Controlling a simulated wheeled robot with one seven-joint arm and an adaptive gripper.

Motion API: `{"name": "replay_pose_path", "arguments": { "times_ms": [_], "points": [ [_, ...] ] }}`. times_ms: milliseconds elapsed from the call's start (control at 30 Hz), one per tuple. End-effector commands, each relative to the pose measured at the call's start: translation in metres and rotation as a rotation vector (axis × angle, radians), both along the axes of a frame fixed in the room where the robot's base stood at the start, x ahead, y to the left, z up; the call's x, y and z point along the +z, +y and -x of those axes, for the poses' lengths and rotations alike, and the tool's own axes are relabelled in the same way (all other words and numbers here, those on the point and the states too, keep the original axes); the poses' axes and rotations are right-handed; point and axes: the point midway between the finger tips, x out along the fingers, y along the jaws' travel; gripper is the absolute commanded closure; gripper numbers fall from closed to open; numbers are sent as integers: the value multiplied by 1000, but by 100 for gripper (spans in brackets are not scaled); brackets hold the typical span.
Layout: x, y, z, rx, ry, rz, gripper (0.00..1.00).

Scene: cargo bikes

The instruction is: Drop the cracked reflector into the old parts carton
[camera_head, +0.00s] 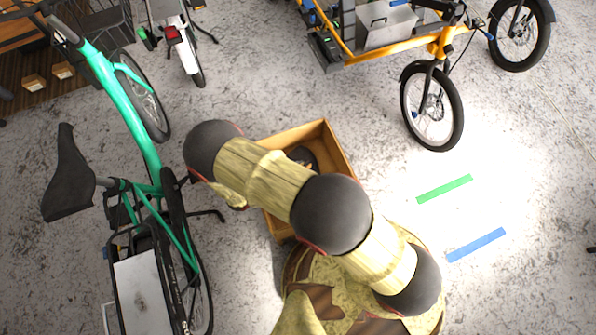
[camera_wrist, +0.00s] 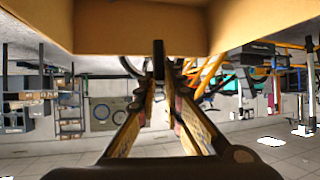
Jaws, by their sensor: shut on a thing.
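The old parts carton (camera_head: 337,148) is an open orange-brown box on the floor in the head view, partly covered by my arm. A dark round thing (camera_head: 302,156) shows inside it. In the wrist view a carton wall (camera_wrist: 130,38) fills the top. My gripper (camera_wrist: 158,65) has its fingers closed together, with the tips at that wall's edge. A narrow dark piece (camera_wrist: 158,52) sits between the tips, apparently the cracked reflector seen edge-on; its face and any crack are hidden. In the head view my arm hides most of the gripper, near the carton's left side.
A green bike (camera_head: 125,100) stands close on the carton's left. A yellow cargo bike (camera_head: 433,100) stands at the upper right and a white bike (camera_head: 188,50) at the top. Green (camera_head: 444,189) and blue (camera_head: 476,245) floor strips lie on clear floor to the right.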

Motion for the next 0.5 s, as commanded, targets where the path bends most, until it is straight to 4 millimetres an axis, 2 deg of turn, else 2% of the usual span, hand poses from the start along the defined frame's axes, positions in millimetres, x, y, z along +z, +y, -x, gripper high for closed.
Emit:
{"name": "replay_pose_path", "arguments": {
  "times_ms": [67,100,500],
  "points": [
    [1,0,0,0,0,0,100],
    [1,0,0,0,0,0,90],
    [1,0,0,0,0,0,70]
  ]
}}
